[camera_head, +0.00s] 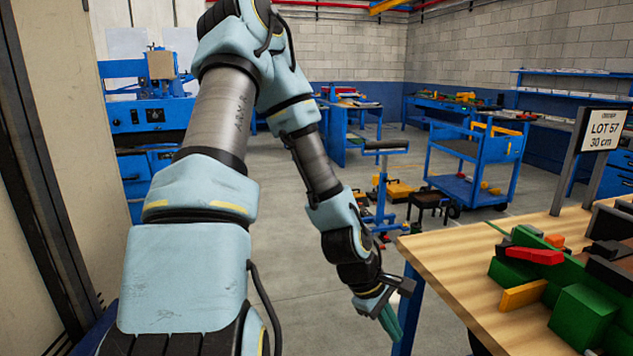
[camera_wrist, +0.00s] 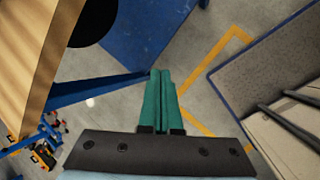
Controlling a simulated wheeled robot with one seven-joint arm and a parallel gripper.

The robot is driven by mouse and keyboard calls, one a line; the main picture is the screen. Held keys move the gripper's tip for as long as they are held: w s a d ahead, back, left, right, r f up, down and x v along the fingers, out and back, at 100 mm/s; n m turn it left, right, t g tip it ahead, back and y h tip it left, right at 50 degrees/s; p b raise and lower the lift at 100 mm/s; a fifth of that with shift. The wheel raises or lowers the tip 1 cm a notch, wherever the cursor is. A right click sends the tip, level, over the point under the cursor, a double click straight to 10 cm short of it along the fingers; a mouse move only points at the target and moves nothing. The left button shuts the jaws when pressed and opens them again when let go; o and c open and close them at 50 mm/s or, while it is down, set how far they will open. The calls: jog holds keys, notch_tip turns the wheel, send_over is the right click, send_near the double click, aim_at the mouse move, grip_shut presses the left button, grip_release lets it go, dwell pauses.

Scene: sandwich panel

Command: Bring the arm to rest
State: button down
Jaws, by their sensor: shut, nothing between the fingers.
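My arm reaches up and forward in the head view, bends at the top, and comes down toward the left edge of the wooden table. My gripper (camera_head: 391,326) hangs beside that table edge with its green fingers pointing down, clear of the table top. In the wrist view my gripper (camera_wrist: 161,75) shows its two green fingers side by side, shut, with nothing between them. Below the fingers is grey floor (camera_wrist: 200,110) with a yellow line.
The wooden table (camera_head: 440,262) at right carries green, red and yellow blocks (camera_head: 578,312) and a "LOT 57 30 cm" sign (camera_head: 604,130). A blue cart (camera_head: 470,172) and a blue stand (camera_head: 383,190) are behind. A beige panel (camera_head: 70,120) stands close at left. Open floor (camera_head: 285,235) lies between.

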jog(key=w+a+r+m+t+y, duration=0.1)
jog(key=a+r+m, duration=0.4)
jog(key=a, duration=0.6)
jog(key=w+a+r+m+y, duration=0.2)
jog(key=a+r+m+y, duration=0.2)
jog(key=a+r, duration=0.5)
jog(key=shift+a+r+m+t, duration=0.25)
jog(key=shift+a+m+t, duration=0.2)
jog(key=shift+a, duration=0.55)
